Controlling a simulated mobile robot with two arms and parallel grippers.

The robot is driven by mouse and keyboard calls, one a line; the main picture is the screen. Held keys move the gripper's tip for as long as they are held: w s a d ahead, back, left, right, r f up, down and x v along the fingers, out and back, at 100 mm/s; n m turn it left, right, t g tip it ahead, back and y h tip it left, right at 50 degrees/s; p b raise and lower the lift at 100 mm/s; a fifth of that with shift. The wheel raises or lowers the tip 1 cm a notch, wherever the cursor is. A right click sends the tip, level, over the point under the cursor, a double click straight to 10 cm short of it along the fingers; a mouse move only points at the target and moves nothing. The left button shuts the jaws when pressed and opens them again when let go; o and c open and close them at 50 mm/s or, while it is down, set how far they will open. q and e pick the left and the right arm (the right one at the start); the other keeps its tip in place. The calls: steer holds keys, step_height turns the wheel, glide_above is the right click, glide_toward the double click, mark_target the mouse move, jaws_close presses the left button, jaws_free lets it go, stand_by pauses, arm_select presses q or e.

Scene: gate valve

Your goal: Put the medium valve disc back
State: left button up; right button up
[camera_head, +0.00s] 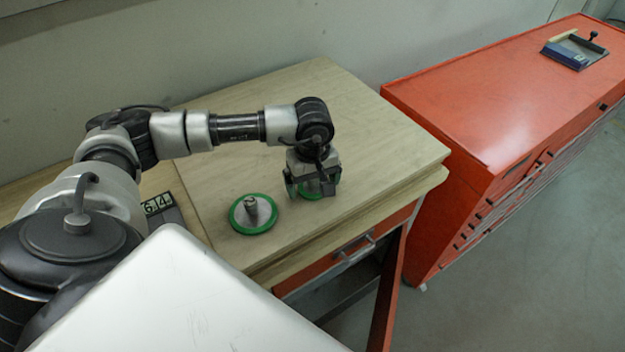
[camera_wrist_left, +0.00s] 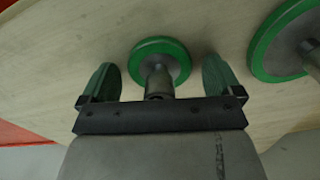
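Two green-rimmed valve discs with grey hubs and upright stems are on the wooden table top (camera_head: 240,120). One disc (camera_head: 254,214) stands clear to the left of my left gripper; it shows at the right edge of the left wrist view (camera_wrist_left: 285,45) and looks the larger. The other disc (camera_wrist_left: 160,50) is below my left gripper (camera_head: 313,188), which partly hides it in the head view. The green-padded fingers are apart on either side of its stem (camera_wrist_left: 158,82), with gaps visible. Which disc is the medium one is not marked. My right gripper is not in view.
A small dark block with number tiles (camera_head: 160,207) sits near the table's left side. A red cabinet (camera_head: 470,110) stands to the right, with a blue-grey tray of tools (camera_head: 575,52) on top. The table's back half is clear. A wall runs behind.

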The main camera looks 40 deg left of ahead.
arm_select(q)
steer(key=shift+r, duration=0.25)
step_height(320, 180, up, 11)
steer(key=b, duration=0.4)
steer(key=shift+f, duration=0.2)
steer(key=shift+r, duration=0.6)
